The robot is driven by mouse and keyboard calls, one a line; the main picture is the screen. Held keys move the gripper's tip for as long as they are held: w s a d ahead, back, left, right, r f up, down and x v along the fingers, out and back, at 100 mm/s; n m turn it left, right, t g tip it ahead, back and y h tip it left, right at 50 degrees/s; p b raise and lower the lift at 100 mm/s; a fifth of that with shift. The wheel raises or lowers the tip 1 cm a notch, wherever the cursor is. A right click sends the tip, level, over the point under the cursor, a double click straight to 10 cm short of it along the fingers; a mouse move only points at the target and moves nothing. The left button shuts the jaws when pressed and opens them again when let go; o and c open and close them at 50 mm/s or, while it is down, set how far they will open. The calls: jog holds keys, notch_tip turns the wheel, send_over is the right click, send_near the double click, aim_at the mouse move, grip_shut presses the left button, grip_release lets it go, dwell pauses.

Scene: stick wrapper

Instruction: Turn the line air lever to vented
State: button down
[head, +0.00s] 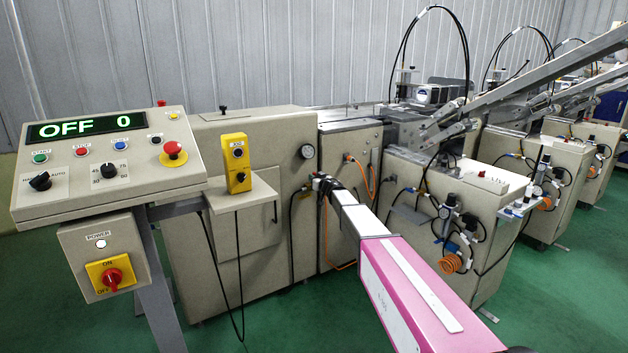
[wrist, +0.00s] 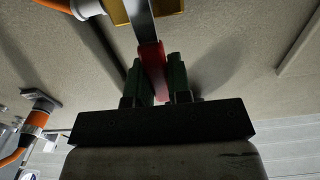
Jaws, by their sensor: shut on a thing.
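The line air lever (wrist: 152,60) shows in the wrist view as a flat grey metal bar with a red grip at its lower end. A yellow-brass valve body (wrist: 122,10) sits behind it at the top edge, partly out of frame. My gripper (wrist: 155,80) has its two green fingertips on either side of the red grip and is shut on it. In the head view my gripper (head: 322,184) is against the front of the beige machine, and the lever cannot be made out there. No label for the lever's positions is readable.
An orange hose with a grey fitting (wrist: 92,8) is close beside the valve. Another orange hose (wrist: 38,118) enters at left. In the head view, a control panel (head: 105,160) reading OFF 0 and a yellow button box (head: 237,163) stand left. Green floor (head: 270,325) is clear in front.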

jog(key=c, duration=1)
grip_release()
jog(key=shift+d, duration=0.1)
jog(key=shift+c, duration=0.2)
jog(key=shift+s, duration=0.1)
jog(key=v, duration=1)
jog(key=shift+s+d, duration=0.25)
